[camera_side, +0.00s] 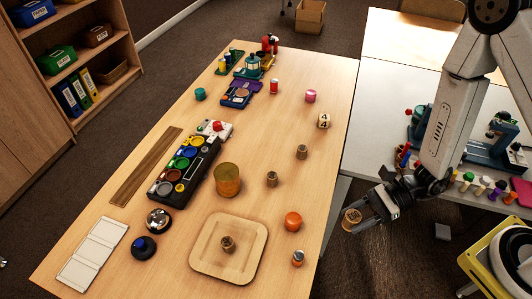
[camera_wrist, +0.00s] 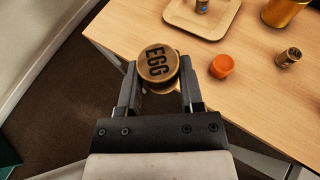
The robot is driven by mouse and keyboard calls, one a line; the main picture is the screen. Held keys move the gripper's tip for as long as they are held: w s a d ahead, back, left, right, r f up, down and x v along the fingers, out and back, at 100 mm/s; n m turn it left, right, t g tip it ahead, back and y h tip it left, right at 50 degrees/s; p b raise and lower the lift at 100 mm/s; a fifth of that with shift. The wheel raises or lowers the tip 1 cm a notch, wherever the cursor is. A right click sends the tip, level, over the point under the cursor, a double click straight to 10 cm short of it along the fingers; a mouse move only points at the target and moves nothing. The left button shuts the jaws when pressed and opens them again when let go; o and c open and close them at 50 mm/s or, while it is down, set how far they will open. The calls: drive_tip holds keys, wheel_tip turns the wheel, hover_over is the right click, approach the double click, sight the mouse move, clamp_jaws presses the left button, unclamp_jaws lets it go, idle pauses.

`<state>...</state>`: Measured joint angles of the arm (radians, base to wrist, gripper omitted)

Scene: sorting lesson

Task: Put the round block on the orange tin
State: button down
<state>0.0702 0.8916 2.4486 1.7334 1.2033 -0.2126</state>
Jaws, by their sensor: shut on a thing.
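My gripper (camera_side: 366,211) is shut on a round, brown, flat-topped block (camera_side: 352,215) lettered "EGG". The same block (camera_wrist: 157,63) sits between the two fingers (camera_wrist: 159,88) in the wrist view. It is held in the air, off the right side of the table. A short orange round tin (camera_side: 293,221) stands on the table near its right edge. It also shows in the wrist view (camera_wrist: 222,66), right of the held block and apart from it. Nothing is on its top. A taller amber cylinder (camera_side: 227,180) stands farther left.
A square wooden tray (camera_side: 205,260) holds a small brass piece (camera_side: 228,244). A small can (camera_side: 298,258) stands near the orange tin, and brass pieces (camera_side: 272,179) stand beyond it. A cluttered grey table (camera_side: 385,105) is at right.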

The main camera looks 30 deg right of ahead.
drive_tip(key=w+a+f, duration=0.3)
drive_tip(key=w+f, duration=0.1)
drive_tip(key=w, duration=0.4)
hover_over(297, 217)
drive_tip(key=s, duration=0.1)
drive_tip(key=f, duration=0.4)
drive_tip(key=shift+s+d+f, duration=0.2)
drive_tip(key=shift+d+f, duration=0.05)
drive_tip(key=shift+d, duration=0.05)
drive_tip(key=shift+w+a+f, duration=0.15)
drive_tip(key=shift+w+f, duration=0.25)
drive_tip(key=shift+f, duration=0.05)
drive_tip(key=shift+w+a+f, duration=0.15)
drive_tip(key=shift+w+f, duration=0.1)
drive_tip(key=shift+f, duration=1.55)
drive_tip(key=shift+f, duration=0.1)
drive_tip(key=shift+c, duration=1.2)
unclamp_jaws()
